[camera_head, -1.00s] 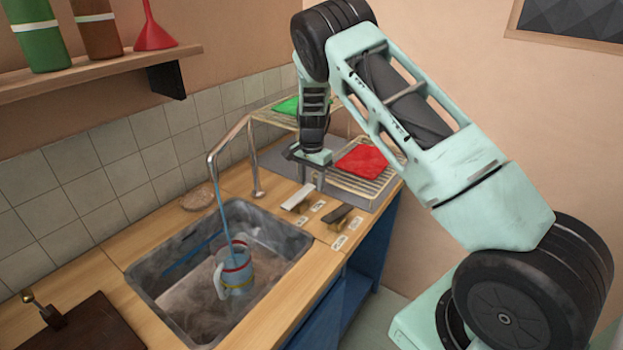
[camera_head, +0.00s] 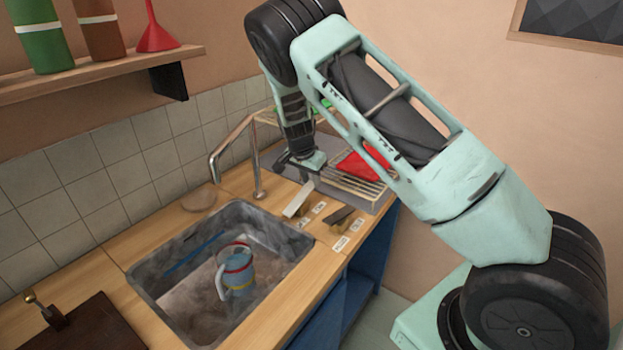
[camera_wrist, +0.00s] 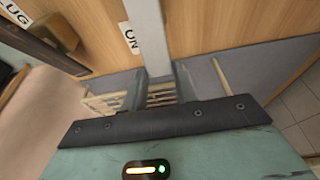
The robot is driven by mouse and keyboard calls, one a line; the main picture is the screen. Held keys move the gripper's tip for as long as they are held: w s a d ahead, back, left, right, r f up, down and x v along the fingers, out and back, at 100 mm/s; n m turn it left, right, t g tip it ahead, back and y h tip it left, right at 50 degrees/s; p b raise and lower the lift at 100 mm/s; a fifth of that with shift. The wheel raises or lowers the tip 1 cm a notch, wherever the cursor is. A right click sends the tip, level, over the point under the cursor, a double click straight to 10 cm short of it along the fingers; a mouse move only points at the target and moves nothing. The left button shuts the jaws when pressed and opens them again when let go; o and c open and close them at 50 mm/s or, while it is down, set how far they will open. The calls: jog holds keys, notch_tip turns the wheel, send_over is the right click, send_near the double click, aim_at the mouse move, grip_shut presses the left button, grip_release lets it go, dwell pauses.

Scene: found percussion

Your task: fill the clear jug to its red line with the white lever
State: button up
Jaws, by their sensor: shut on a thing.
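The white lever (camera_head: 298,204) stands tilted up on the counter right of the sink. My gripper (camera_head: 311,180) is shut on the lever's raised end. In the wrist view the pale lever (camera_wrist: 148,35) runs between the two fingers (camera_wrist: 160,78). No stream shows below the faucet spout (camera_head: 214,170).
A dark lever (camera_head: 341,214) with paper labels sits close beside the white one. A dish rack with a red cloth (camera_head: 362,166) stands behind my gripper. A dark board (camera_head: 92,327) lies left of the sink. A shelf (camera_head: 105,72) holds bottles and a red funnel.

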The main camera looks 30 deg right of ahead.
aim_at(300, 198)
jog(key=o, duration=1)
jog(key=b+v, duration=0.2)
jog(key=v, duration=1.5)
jog(key=shift+r+b, duration=0.25)
jog(key=shift+b, duration=0.15)
jog(key=s+a+f+n+g+y, duration=0.1)
jog(key=s+a+n+y, duration=0.3)
jog(key=s+a+n, duration=1.35)
jog(key=s+a, duration=0.1)
jog(key=s, duration=0.4)
jog(key=s+a+n, duration=0.2)
jog(key=s+a, duration=0.1)
jog(key=s, duration=0.5)
jog(key=s+a+f+n, duration=0.1)
jog(key=s+a+n, duration=0.1)
jog(key=s, duration=0.5)
jog(key=shift+s+a+f, duration=0.15)
jog(key=shift+s+a, duration=0.05)
jog(key=shift+a, duration=0.25)
